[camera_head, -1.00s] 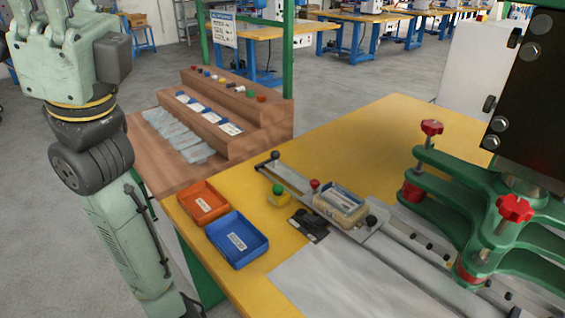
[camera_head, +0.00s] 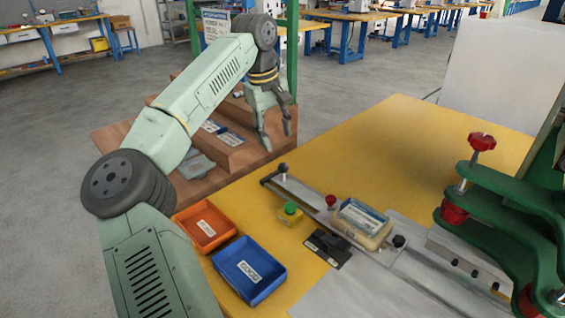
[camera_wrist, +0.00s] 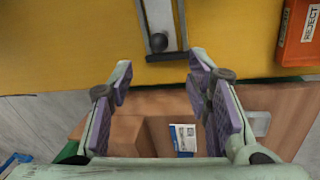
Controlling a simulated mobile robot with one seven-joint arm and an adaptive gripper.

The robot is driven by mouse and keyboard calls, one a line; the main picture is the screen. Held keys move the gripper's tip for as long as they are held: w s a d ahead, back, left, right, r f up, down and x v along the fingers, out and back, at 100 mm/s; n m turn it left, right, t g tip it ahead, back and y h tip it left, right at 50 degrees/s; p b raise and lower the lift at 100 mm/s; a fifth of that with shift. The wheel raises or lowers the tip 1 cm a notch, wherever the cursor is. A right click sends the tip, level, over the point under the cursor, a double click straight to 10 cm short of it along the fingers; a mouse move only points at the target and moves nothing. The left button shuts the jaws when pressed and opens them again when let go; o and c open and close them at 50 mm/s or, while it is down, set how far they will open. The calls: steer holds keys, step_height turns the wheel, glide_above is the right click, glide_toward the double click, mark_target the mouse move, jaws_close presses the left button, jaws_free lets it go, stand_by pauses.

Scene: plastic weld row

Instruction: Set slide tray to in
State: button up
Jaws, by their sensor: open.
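The slide tray (camera_head: 382,250) is a grey metal plate on a rail (camera_head: 305,195) across the yellow table. A pale box with a clear top (camera_head: 362,222) sits on it. A red knob (camera_head: 331,201) stands beside it, and a black knob (camera_head: 398,241) stands at its near right corner. Another black ball knob (camera_head: 283,168) is at the rail's far left end; it also shows in the wrist view (camera_wrist: 158,42). My gripper (camera_head: 277,138) is open and empty, pointing down above the wooden steps, beyond that end knob. In the wrist view, my gripper (camera_wrist: 158,80) has its fingers wide apart.
An orange bin (camera_head: 205,227) and a blue bin (camera_head: 249,269) stand on the table's left edge. A green button (camera_head: 290,209) is near the rail. A green press (camera_head: 510,215) with red knobs stands at right. The table's far part is clear.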

mark_target(282, 164)
steer(key=f, duration=0.3)
steer(key=d+f, duration=0.1)
steer(key=f, duration=0.2)
steer(key=w+f+p, duration=0.1)
steer(key=f, duration=0.3)
steer(key=shift+d, duration=0.35)
steer(key=shift+c, duration=0.2)
jaws_close()
